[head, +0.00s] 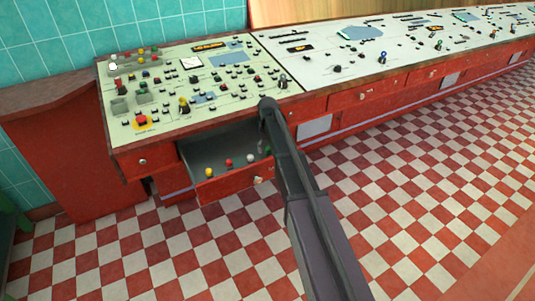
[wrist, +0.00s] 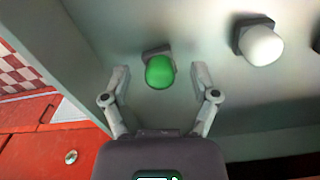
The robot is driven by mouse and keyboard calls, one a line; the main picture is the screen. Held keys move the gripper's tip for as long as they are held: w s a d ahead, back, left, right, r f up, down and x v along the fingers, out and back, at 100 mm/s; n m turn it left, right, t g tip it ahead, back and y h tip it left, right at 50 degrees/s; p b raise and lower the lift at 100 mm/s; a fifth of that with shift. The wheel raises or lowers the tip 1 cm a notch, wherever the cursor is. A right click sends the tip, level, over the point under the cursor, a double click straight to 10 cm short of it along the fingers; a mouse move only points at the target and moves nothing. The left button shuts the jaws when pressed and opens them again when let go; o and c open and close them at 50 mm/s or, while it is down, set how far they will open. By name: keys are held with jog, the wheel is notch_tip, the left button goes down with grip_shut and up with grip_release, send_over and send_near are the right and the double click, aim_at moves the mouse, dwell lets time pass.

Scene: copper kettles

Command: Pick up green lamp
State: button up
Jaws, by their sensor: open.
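The green lamp (wrist: 160,72) has a rounded green cap on a dark square base and lies in the open drawer. In the wrist view it is between and slightly beyond the fingertips of my gripper (wrist: 160,77), which is open and empty. I see a gap on each side of the lamp. In the head view a small green spot (head: 267,150) shows beside my arm, and my gripper is hidden behind the arm there.
The pulled-out drawer (head: 222,190) also holds a white lamp (wrist: 262,45), a red lamp (head: 228,162) and a yellow lamp (head: 208,172). The drawer wall (wrist: 270,145) is close to my gripper. The control panel (head: 215,115) overhangs the back of the drawer.

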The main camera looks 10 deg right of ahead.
aim_at(268, 147)
dwell(0.5)
jog(key=c, duration=1)
jog(key=shift+r, duration=0.1)
notch_tip(268, 147, up, 10)
jog(key=p, duration=1)
